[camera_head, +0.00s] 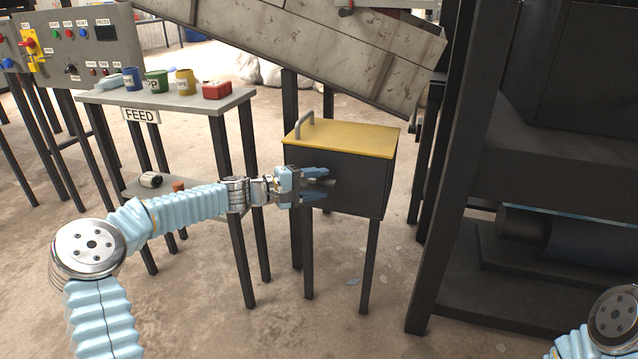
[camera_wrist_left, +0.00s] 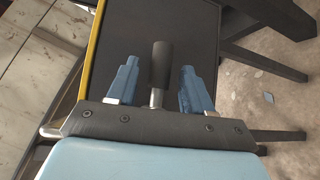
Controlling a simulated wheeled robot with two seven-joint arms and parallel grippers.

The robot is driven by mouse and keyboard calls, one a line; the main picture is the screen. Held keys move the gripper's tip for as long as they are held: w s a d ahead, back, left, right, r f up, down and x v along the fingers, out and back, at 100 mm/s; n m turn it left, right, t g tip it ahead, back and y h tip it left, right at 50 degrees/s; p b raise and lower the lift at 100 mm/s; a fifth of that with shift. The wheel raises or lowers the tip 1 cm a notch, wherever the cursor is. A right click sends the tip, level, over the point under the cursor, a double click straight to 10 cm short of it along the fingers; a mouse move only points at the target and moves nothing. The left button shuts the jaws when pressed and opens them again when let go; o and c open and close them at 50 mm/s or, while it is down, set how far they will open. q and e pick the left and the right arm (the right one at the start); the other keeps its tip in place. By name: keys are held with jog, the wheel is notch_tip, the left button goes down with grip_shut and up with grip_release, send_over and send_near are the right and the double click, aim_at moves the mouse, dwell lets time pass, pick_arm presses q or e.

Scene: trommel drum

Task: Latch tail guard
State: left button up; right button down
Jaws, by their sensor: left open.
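The box-shaped guard has a yellow lid (camera_head: 345,138) with a grey bar handle (camera_head: 304,124), and the lid looks shut. Its dark front face (camera_head: 350,178) also fills the left wrist view (camera_wrist_left: 200,40). My left gripper (camera_head: 322,182) is at this face, its fingers pointing toward it. In the left wrist view, a black grip (camera_wrist_left: 161,65) on a metal stem stands between my two open blue fingers (camera_wrist_left: 158,88), with a gap visible on each side. In the head view the gripper hides this grip. My right gripper is out of view.
A feed table (camera_head: 165,98) with several small pots and a red box (camera_head: 216,90) stands left of the guard. A sloping chute (camera_head: 310,45) hangs above and behind it. A dark machine frame (camera_head: 455,170) stands close on the right. A control panel (camera_head: 75,45) is at upper left.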

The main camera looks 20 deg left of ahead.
pick_arm(q)
jog(key=shift+w+d, duration=0.25)
grip_shut()
jog(key=shift+f, duration=0.1)
